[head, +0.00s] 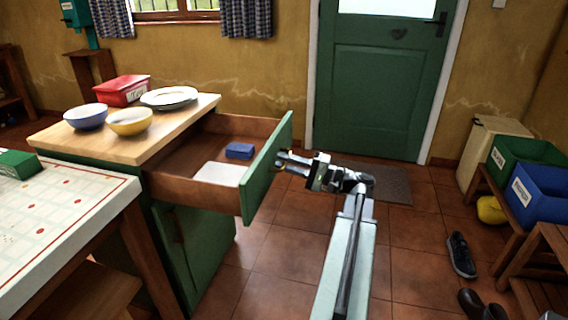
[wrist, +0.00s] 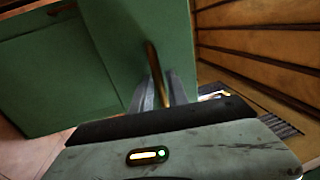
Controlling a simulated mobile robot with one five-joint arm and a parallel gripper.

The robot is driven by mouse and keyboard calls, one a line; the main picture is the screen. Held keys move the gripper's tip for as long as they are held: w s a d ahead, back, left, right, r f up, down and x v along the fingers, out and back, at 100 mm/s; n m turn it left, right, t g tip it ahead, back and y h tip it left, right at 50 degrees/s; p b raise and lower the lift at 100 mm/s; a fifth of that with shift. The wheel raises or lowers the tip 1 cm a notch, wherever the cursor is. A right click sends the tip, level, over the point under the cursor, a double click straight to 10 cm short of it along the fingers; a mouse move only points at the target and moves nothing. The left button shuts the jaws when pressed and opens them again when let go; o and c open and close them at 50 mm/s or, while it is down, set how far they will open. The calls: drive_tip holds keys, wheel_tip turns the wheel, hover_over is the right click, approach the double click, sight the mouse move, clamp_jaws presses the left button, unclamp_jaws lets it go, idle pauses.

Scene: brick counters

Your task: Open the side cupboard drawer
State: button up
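The side cupboard (head: 195,245) is green with a light wooden top, at the left of the head view. Its drawer (head: 185,188) is pulled well out, showing a brown wooden inside with a blue item (head: 239,151) and a white item (head: 220,174) in it. The green drawer front (head: 266,170) faces my gripper (head: 281,161). In the wrist view the brass handle (wrist: 153,62) stands between the two fingers of my gripper (wrist: 163,88), which are close on either side of it. The fingertips are small and partly hidden in the head view.
Two bowls (head: 130,121), a plate (head: 169,97) and a red box (head: 121,90) sit on the cupboard top. A white table (head: 60,225) stands at front left. A bench with green and blue crates (head: 540,191) and shoes (head: 461,255) are at right. The tiled floor between is clear.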

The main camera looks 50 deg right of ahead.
drive_tip(key=shift+s+d, duration=0.1)
drive_tip(key=b+v, duration=0.1)
drive_tip(key=v, duration=0.6)
drive_tip(key=shift+s, duration=0.25)
drive_tip(key=shift+d, duration=0.15)
